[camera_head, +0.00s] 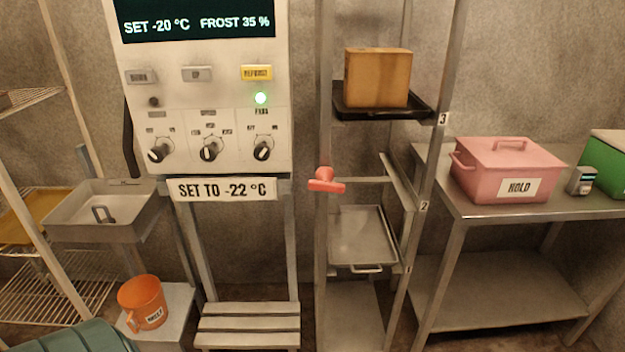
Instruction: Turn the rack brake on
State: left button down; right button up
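The rack (439,75) is a tall metal frame with numbered levels, right of the control panel. A red handle (326,181), which looks like the rack brake, sits on its left front post at mid height. The handle lies roughly level, with a short stub pointing up; its on or off marking cannot be read. A black tray (350,112) with a brown box (377,77) is on level 3. A metal tray (362,236) sits lower, between levels 1 and 2. Neither of my grippers is in view.
The control panel (210,95) has three knobs, a lit green lamp and a "SET TO -22 °C" sign (223,189). A slatted step (249,324) stands below. A table (470,208) with a pink "HOLD" box (506,168) is right. An orange mug (142,301) is lower left.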

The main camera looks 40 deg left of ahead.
aim_at(324, 174)
jog(key=u, duration=1.1)
